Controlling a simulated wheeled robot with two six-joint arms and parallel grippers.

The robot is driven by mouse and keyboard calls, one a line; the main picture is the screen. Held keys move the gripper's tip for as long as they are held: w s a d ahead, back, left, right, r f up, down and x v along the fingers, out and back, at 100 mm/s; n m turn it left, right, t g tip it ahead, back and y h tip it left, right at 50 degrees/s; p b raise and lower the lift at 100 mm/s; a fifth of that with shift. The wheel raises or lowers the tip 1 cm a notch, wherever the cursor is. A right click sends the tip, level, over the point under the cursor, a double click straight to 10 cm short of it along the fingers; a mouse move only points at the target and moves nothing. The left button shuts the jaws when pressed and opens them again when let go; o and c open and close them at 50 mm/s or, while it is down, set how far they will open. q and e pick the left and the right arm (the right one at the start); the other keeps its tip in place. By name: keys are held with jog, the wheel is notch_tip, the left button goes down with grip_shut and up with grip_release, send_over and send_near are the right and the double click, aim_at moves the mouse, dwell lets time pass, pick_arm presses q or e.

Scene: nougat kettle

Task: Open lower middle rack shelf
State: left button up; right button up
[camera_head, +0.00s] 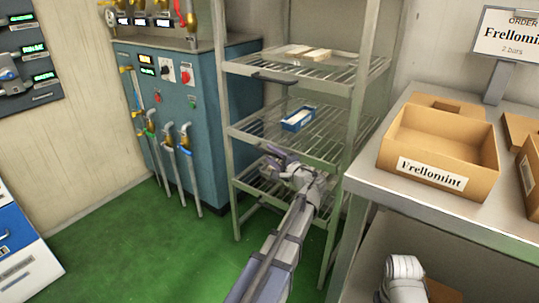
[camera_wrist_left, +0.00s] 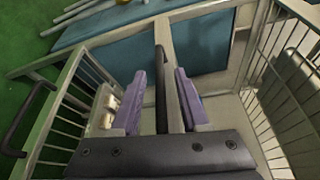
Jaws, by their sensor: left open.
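The metal rack (camera_head: 356,95) stands in the middle of the head view with several wire shelves. The upper shelf (camera_head: 340,75) has a dark handle (camera_head: 275,81) on its front edge. The shelf below it (camera_head: 262,128) holds a blue and white box. A lower wire shelf (camera_head: 253,190) shows behind my left gripper (camera_head: 273,160), which is at the rack's front. In the left wrist view, the open fingers (camera_wrist_left: 162,100) are on either side of a dark handle-like bar (camera_wrist_left: 161,70). Whether they touch it is unclear. My right gripper is not in view.
A blue machine (camera_head: 190,100) with hoses stands left of the rack. A steel table (camera_head: 430,207) with a Frellomint carton (camera_head: 440,148) is close on the right. Another dark handle (camera_wrist_left: 22,118) shows at the wrist view's left. Green floor (camera_head: 130,245) is clear in front.

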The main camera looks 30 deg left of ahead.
pick_arm(q)
jog(key=shift+x, duration=0.8)
grip_shut()
dwell(1.0)
